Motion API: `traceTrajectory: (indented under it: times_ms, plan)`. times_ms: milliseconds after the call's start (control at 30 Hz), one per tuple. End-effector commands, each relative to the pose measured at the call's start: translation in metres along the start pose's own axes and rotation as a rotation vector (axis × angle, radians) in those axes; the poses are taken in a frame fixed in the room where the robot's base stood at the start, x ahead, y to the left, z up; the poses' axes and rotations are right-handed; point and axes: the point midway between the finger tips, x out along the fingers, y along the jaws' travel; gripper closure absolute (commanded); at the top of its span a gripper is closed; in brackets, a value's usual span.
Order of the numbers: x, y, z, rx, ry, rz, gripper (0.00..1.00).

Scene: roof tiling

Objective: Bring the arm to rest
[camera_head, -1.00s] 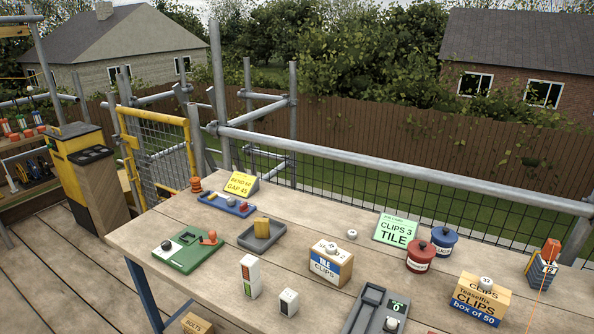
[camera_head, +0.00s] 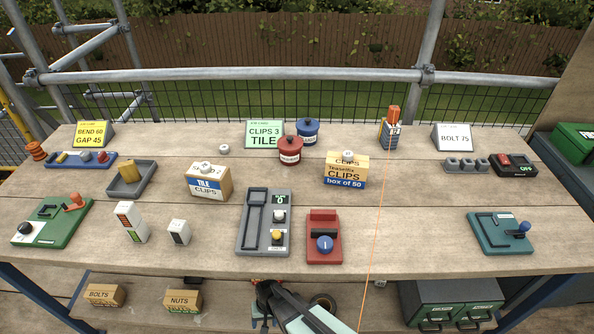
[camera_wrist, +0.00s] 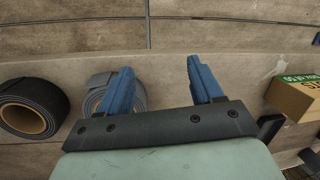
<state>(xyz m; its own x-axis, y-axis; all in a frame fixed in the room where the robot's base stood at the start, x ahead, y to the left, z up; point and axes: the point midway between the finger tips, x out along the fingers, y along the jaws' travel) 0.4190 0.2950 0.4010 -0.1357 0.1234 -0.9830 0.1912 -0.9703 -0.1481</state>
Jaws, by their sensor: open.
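My gripper (camera_wrist: 160,66) shows in the wrist view with its two blue fingers spread apart and nothing between them. Behind the fingers is a wooden board surface. In the head view my arm is at the bottom centre, below the front edge of the workbench (camera_head: 400,262). Its gripper end is small and partly cut off there. A grey roll (camera_wrist: 98,90) lies beyond the left finger in the wrist view, partly hidden by it. I cannot tell whether they touch.
On the lower shelf are a bolts box (camera_head: 105,295) and green drawers (camera_head: 450,305). The bench above holds clip boxes, tins, signs and several devices.

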Motion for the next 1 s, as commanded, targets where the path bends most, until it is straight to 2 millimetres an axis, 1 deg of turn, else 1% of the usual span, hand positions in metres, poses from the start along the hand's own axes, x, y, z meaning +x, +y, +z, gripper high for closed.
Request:
traceTrajectory:
  times_ms: [33,200,300,367,500,567,700,800,900,1000]
  plan:
    - [-0.003,0.023,0.01,0.018,-0.02,0.014,0.34]
    - [-0.007,0.084,0.038,0.06,-0.09,0.051,0.34]
    - [-0.011,0.116,0.058,0.084,-0.133,0.068,0.34]
    - [-0.013,0.133,0.072,0.101,-0.162,0.075,0.34]
    - [-0.019,0.171,0.105,0.135,-0.227,0.089,0.34]
    - [-0.022,0.185,0.12,0.149,-0.257,0.092,0.34]
    - [-0.029,0.213,0.157,0.183,-0.326,0.093,0.34]
    - [-0.035,0.228,0.182,0.204,-0.373,0.089,0.34]
    - [-0.039,0.239,0.203,0.221,-0.411,0.084,0.34]
    - [-0.043,0.245,0.218,0.232,-0.44,0.077,0.34]
